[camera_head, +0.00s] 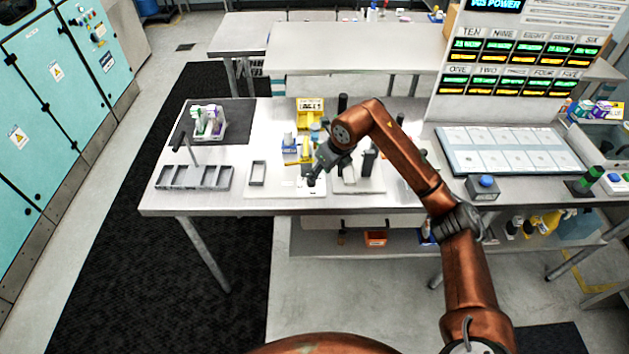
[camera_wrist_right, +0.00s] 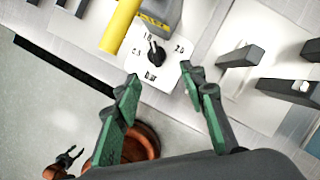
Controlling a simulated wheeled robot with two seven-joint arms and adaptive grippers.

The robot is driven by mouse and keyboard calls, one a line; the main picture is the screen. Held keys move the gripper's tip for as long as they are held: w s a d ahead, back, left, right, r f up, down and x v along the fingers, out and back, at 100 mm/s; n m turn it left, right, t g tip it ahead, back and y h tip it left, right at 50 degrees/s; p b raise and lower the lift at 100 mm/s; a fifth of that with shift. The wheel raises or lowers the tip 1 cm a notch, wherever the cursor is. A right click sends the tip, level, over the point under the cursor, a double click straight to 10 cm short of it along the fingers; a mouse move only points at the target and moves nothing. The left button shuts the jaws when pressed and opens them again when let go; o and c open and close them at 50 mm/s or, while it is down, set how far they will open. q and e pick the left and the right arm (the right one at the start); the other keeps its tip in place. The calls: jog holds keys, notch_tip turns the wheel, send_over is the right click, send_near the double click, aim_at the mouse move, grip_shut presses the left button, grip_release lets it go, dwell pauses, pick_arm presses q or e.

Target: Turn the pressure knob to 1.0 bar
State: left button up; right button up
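The black pressure knob (camera_wrist_right: 155,50) stands on a white dial plate (camera_wrist_right: 160,75) marked 0.5, 1.0, 2.0 and bar in the right wrist view. The knob's narrow upper end lies near the 1.0 mark; its exact setting is hard to tell. My right gripper (camera_wrist_right: 162,76) is open and empty, its green fingers spread on either side of the dial's lower part, apart from the knob. In the head view my right gripper (camera_head: 318,168) is over the front of the table, largely hiding the dial. My left gripper (camera_wrist_right: 69,158) shows small at the wrist view's lower left, its fingers apart.
A yellow bar (camera_wrist_right: 120,25) and a grey block lie just beyond the dial. Dark upright blocks (camera_wrist_right: 240,56) stand to its right. On the table (camera_head: 240,180), a grey compartment tray (camera_head: 195,178) and a bin of packets (camera_head: 208,122) are at the left.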

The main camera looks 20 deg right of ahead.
jog(key=x, duration=0.6)
jog(key=shift+w+a+f, duration=0.1)
jog(key=shift+a+f, duration=0.1)
jog(key=shift+f, duration=0.05)
jog(key=shift+c, duration=0.5)
grip_shut()
jog(key=shift+d+b, duration=0.1)
jog(key=shift+b, duration=0.2)
